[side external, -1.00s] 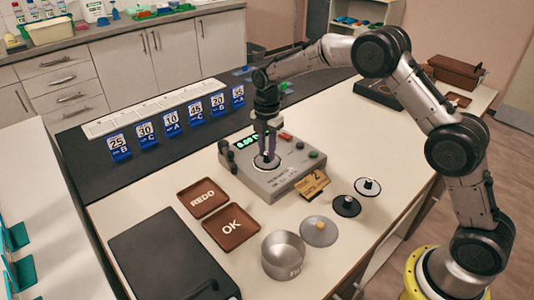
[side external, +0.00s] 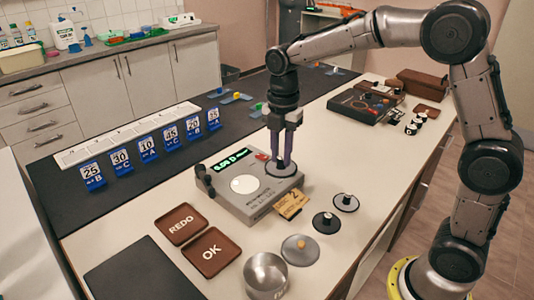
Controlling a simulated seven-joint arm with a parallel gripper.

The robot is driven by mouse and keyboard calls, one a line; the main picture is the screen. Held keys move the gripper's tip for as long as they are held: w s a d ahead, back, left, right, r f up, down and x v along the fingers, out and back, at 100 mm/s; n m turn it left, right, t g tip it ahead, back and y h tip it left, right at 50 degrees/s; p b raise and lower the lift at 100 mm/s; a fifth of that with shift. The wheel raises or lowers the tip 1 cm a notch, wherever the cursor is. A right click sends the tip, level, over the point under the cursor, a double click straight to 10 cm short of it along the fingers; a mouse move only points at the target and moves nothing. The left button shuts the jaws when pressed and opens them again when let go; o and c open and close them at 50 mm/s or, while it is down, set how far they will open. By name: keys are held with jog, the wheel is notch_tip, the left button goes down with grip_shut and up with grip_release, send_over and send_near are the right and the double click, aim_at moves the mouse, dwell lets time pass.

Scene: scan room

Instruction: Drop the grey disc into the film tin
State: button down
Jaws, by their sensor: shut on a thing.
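My gripper (side external: 282,165) is shut on a grey disc with a dark rim (side external: 280,173), its fingers pointing down. It holds the disc over the right part of the grey instrument (side external: 246,208); the exact height is hard to tell. A second grey disc (side external: 294,254), with a small yellowish knob, lies on the table. I cannot tell for sure which of the two is the task's grey disc. The film tin (side external: 265,262) is an open, silvery round tin at the front, left of the second disc and well apart from my gripper. Its bottom is hidden.
The instrument's white round plate (side external: 244,184) is bare. Two dark-rimmed discs (side external: 326,226) (side external: 347,206) lie right of a yellow card (side external: 291,205). Brown trays REDO (side external: 163,230) and OK (side external: 194,260) lie left of the tin. Blue numbered cards (side external: 148,150) stand behind.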

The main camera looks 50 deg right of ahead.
jog(key=shift+s+r, duration=0.25)
jog(key=shift+s, duration=0.35)
jog(key=shift+w+f+m, duration=0.15)
jog(key=shift+f+m, duration=0.05)
jog(key=shift+m, duration=0.3)
jog(key=s+a+f+n, duration=0.1)
jog(key=s+a+f, duration=0.2)
jog(key=s+a, duration=0.35)
jog(key=s+a+f, duration=0.3)
jog(key=s+a, duration=0.1)
jog(key=a, duration=0.5)
jog(key=shift+w+a+f, duration=0.1)
jog(key=shift+w+f, duration=0.05)
jog(key=shift+f, duration=2.55)
